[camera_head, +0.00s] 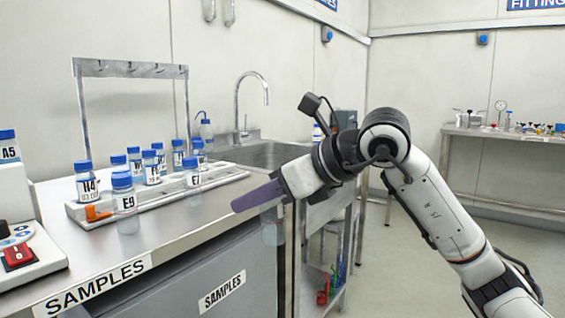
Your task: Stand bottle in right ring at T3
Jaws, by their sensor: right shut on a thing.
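My right gripper (258,197) reaches in from the right, its purple fingers pointing left over the front right corner of the samples bench. It is shut on a clear bottle (272,233), whose see-through body shows faintly below the fingers. The fingers hide the bottle's top, and no label is readable on it. The bottle hangs about upright, in front of the bench's right end. I cannot make out a right ring or a T3 mark. My left gripper is not in view.
Several blue-capped bottles stand on the samples bench (190,217) in and around a white rack (222,178), with bottle E9 (125,200) in front. A sink (268,154) and tap are behind. Another bench (510,136) stands at the far right. The floor between is clear.

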